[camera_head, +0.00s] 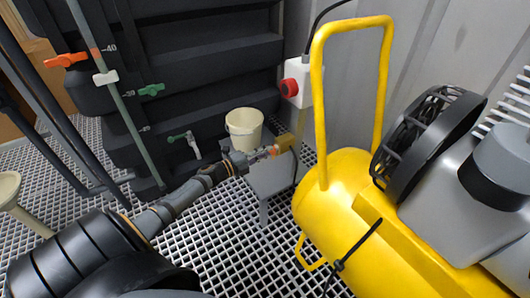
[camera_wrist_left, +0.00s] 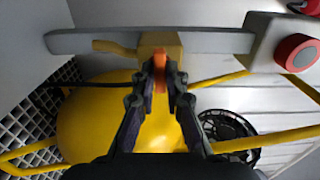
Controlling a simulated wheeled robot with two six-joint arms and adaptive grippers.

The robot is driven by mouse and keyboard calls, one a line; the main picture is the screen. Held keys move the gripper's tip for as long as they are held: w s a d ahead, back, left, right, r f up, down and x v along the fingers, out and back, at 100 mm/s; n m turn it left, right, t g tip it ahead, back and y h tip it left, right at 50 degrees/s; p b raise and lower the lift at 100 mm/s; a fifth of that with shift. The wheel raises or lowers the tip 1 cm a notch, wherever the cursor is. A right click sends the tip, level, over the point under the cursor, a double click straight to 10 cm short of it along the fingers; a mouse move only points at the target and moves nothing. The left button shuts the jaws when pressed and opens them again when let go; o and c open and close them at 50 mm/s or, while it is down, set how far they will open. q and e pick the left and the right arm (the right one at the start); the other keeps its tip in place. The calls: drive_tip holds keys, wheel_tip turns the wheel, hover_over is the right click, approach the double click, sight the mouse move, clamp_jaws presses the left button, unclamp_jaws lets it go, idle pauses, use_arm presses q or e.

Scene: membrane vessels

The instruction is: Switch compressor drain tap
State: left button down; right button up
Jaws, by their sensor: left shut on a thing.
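The drain tap is a brass-coloured block (camera_head: 285,143) with a small orange lever (camera_head: 272,151), beside the yellow compressor (camera_head: 330,200). In the left wrist view the block (camera_wrist_left: 160,41) sits across a grey bar, with a short brass stub (camera_wrist_left: 113,46) to its left. My left gripper (camera_head: 262,155) reaches in from the left at the tap. In the wrist view its fingers (camera_wrist_left: 160,82) are closed around the orange lever (camera_wrist_left: 160,68), just below the block. The fingers hide part of the lever. My right gripper is not in view.
A white switch box (camera_head: 300,84) with a red knob stands above the tap. A cream bucket (camera_head: 244,128) stands behind the gripper. A dark tank has orange (camera_head: 67,60) and green (camera_head: 151,89) valve handles. The compressor's yellow handle (camera_head: 319,100) rises close right of the tap.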

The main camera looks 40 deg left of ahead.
use_arm(q)
drive_tip(key=shift+s+f+m, duration=0.1)
drive_tip(key=shift+m, duration=0.2)
drive_tip(key=c, duration=1.4)
unclamp_jaws()
drive_tip(key=v, duration=1.2)
drive_tip(key=shift+d, duration=0.1)
